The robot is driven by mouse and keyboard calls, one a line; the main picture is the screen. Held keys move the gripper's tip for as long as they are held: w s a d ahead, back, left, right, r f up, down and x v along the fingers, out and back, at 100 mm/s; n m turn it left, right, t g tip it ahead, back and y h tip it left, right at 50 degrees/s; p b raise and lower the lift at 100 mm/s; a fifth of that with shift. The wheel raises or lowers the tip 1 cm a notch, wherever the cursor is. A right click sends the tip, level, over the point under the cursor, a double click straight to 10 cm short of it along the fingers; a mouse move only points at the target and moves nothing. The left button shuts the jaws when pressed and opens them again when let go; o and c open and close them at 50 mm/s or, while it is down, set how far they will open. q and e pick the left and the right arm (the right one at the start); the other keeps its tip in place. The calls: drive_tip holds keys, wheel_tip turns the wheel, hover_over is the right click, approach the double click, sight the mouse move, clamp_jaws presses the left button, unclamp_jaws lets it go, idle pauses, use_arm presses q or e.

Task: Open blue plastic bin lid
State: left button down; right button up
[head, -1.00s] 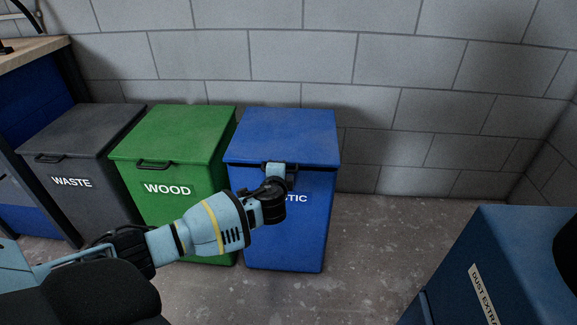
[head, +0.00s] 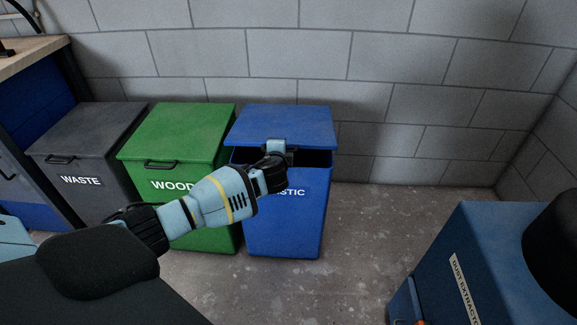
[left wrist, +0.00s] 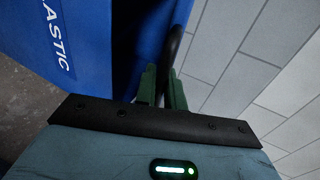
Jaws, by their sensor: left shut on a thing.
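The blue plastic bin (head: 285,220) stands against the wall in the head view. Its blue lid (head: 285,122) is tilted up at the front, with a dark gap (head: 315,157) between lid and bin. My left gripper (head: 278,150) is at the lid's front edge. In the left wrist view its green fingers (left wrist: 163,88) are shut on the dark lid handle (left wrist: 174,48). The bin's lettering (left wrist: 56,38) shows there beside the fingers. The head view hides the handle behind my gripper. My right gripper is not in view.
A green wood bin (head: 180,150) and a grey waste bin (head: 85,145) stand to the left, both lids shut. A blue dust extractor (head: 465,260) stands at the front right. The floor (head: 370,225) between it and the plastic bin is clear.

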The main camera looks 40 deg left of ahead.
use_arm(q)
drive_tip(key=shift+a, duration=0.15)
